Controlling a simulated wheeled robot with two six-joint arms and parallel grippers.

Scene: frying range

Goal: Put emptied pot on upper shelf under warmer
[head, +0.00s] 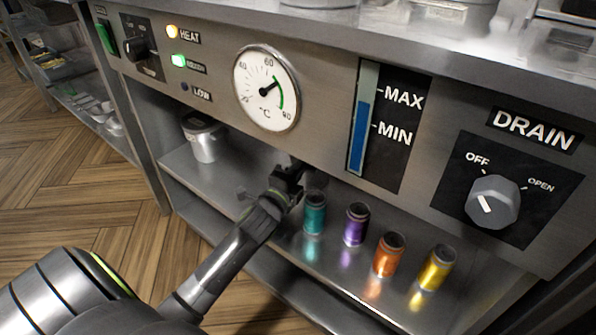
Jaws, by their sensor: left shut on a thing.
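My left gripper (289,180) reaches in over the shelf under the control panel. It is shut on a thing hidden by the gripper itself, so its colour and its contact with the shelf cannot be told. Just right of the gripper, a row of small open-topped pots stands upright: teal (314,214), purple (356,226), orange (389,256) and yellow (436,269). They stand on the upper shelf (335,262), apart from each other. The gripper is close beside the teal pot; whether they touch cannot be told. My right gripper is not in view.
A larger metal container (203,137) stands at the left end of the shelf. The panel above holds a temperature dial (266,88), a level gauge (362,125) and a drain knob (493,201). A lower shelf (186,207) runs beneath. Wooden floor (90,195) lies open at left.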

